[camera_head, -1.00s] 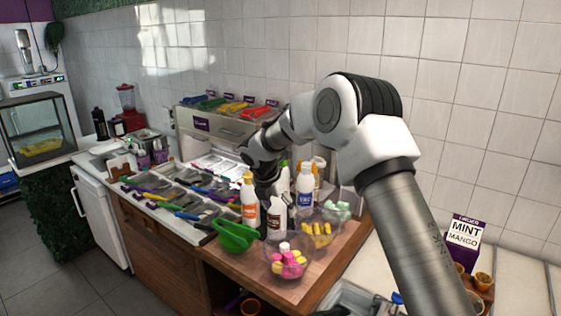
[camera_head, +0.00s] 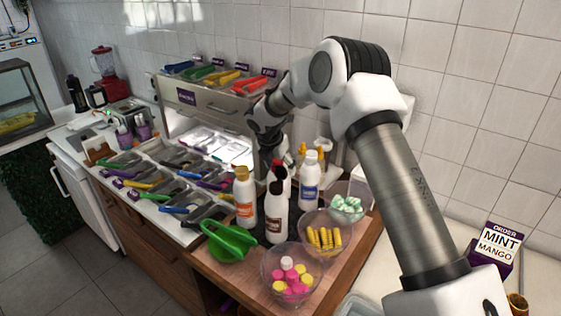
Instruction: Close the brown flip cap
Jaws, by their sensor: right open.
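A white bottle (camera_head: 276,222) with a dark brown cap (camera_head: 277,186) stands upright on the wooden counter among other bottles. My right gripper (camera_head: 279,163) is dark and points down just behind and above this cap. Its fingertips are small and partly lost against the dark cap and the bottles, so I cannot tell whether they touch it. It appears open with nothing held. Whether the cap's lid is up or down is too small to tell. My left gripper is not in view.
An orange-labelled bottle (camera_head: 245,203) stands left and a blue-labelled bottle (camera_head: 308,184) right. Bowls of pink and yellow sweets (camera_head: 289,294), yellow pieces (camera_head: 325,256) and mint pieces (camera_head: 347,209) stand nearby. A green scoop (camera_head: 229,243) lies left. An order sign (camera_head: 497,247) stands right.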

